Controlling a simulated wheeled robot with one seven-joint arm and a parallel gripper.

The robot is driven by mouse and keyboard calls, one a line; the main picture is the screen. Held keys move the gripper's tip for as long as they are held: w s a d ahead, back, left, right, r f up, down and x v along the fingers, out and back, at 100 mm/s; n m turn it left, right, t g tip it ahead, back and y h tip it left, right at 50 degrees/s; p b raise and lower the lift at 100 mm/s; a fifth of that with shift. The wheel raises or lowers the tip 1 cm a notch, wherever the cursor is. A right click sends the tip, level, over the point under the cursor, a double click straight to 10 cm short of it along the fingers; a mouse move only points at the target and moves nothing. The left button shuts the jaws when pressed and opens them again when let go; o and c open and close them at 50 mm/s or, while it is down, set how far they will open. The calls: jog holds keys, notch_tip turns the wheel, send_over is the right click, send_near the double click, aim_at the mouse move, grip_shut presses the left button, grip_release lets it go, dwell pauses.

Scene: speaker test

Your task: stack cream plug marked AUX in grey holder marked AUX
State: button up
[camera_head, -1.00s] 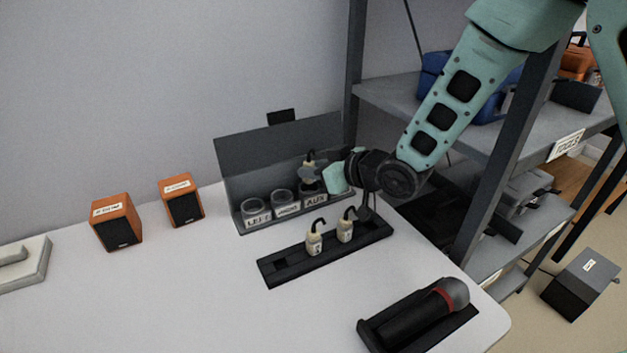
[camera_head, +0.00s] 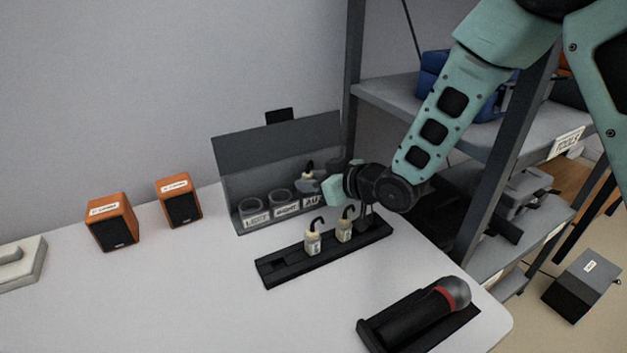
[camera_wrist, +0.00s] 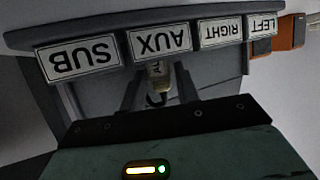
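The cream plug (camera_wrist: 158,72) is between my gripper's fingers in the wrist view, just by the AUX label (camera_wrist: 160,41); its own marking is not readable. In the head view its dark cable top rises above my gripper (camera_head: 312,184). My gripper is shut on the plug, over the grey AUX holder, whose label (camera_head: 312,202) shows at the front of the grey stand. The gripper hides the holder's opening, so I cannot tell how deep the plug sits.
LEFT (camera_head: 250,207) and RIGHT (camera_head: 280,197) holders look empty. A black rack (camera_head: 275,273) with two cream plugs (camera_head: 313,243) lies in front. Two orange speakers (camera_head: 112,222) stand left, a microphone (camera_head: 418,311) front right. A metal shelf (camera_head: 483,235) stands close on the right.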

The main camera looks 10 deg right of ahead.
jog(key=shift+o, duration=0.6)
jog(key=shift+s+f, duration=0.15)
jog(key=shift+f, duration=0.4)
jog(key=shift+r, duration=0.25)
jog(key=w+r+p+v, duration=0.1)
jog(key=p+v, duration=0.1)
jog(key=v, duration=1)
jog(key=s+g+h, duration=0.1)
jog(key=s, duration=0.1)
jog(key=s+g+h, duration=0.1)
jog(key=s+h, duration=0.1)
jog(key=s, duration=0.1)
jog(key=s+a+g+h, duration=0.1)
jog(key=s+h, duration=0.1)
jog(key=shift+s+f+m, duration=0.2)
jog(key=shift+s+m, duration=0.05)
jog(key=shift+m, duration=0.05)
jog(key=s+r+g+h, duration=0.1)
jog(key=s+g+h, duration=0.1)
jog(key=s, duration=0.7)
jog(key=s+d+r+g+h, duration=0.1)
jog(key=s+g, duration=0.3)
jog(key=s, duration=0.6)
jog(key=shift+d+r+m+g+h, duration=0.3)
jog(key=shift+r+m+h, duration=0.1)
jog(key=shift+h, duration=0.1)
jog(key=shift+w, duration=0.1)
